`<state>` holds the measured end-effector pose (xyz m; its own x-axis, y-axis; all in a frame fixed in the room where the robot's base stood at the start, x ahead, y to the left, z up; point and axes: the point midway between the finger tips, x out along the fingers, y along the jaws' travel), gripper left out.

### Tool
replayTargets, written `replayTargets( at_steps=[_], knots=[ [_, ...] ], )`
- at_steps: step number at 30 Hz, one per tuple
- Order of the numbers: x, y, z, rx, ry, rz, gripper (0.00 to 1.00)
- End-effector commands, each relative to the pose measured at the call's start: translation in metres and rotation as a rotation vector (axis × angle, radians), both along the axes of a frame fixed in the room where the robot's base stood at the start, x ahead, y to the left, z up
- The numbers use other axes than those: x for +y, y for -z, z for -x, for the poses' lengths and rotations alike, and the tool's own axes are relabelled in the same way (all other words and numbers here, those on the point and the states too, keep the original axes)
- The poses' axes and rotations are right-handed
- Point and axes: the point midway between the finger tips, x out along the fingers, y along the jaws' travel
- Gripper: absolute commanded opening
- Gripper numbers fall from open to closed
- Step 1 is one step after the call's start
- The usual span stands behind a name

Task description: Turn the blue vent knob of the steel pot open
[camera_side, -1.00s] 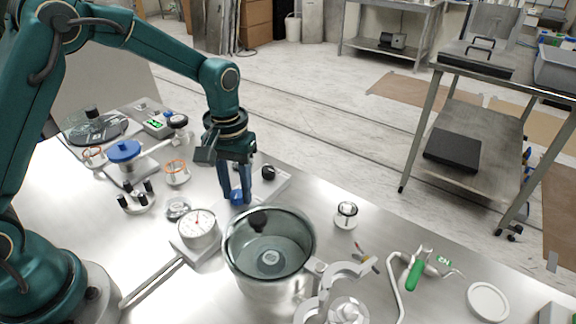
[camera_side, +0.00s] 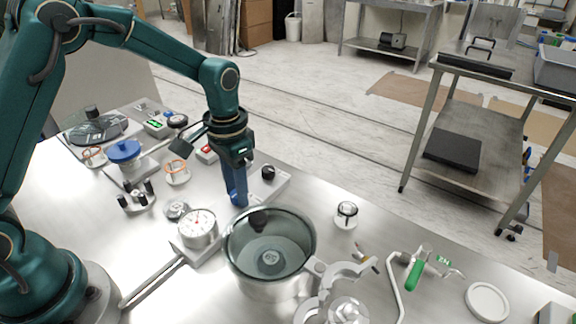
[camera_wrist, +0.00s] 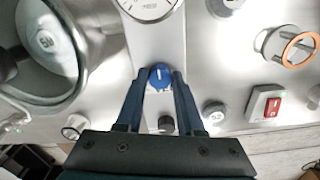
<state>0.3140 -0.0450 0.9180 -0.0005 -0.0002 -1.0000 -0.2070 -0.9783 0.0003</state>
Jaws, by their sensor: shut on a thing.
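The blue vent knob (camera_wrist: 160,77) with a white pointer mark sits on a narrow steel plate behind the steel pot (camera_side: 268,283). In the wrist view the mark points towards the picture's top. My gripper (camera_side: 239,202) reaches down onto the knob, its fingers on either side of it; it also shows in the wrist view (camera_wrist: 160,75). It is shut on the knob. In the side view the fingers largely hide the knob. The pot has a glass lid with a black knob and also shows in the wrist view (camera_wrist: 92,90).
A dial gauge (camera_side: 199,229) stands in front of the gripper on the same plate. A black knob (camera_side: 268,172) is behind it. A red switch (camera_side: 207,153), a ring stand (camera_side: 177,172) and a blue-topped device (camera_side: 124,151) stand left. A small jar (camera_side: 346,214) stands right.

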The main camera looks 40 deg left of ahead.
Motion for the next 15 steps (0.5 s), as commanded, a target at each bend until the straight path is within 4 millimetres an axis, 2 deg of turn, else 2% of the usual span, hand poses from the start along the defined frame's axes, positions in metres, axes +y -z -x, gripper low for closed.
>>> replayTargets(
  at_steps=[11,12,13,15],
  knots=[
    [-0.0002,-0.001,0.0002,0.0,0.004,0.0,0.0],
    [-0.0002,-0.001,0.0002,0.0,0.004,0.0,0.52],
    [-0.0002,-0.001,0.0001,0.0,0.004,0.0,0.63],
    [-0.0002,-0.0008,0.0001,0.0,0.004,0.0,0.67]
  ],
)
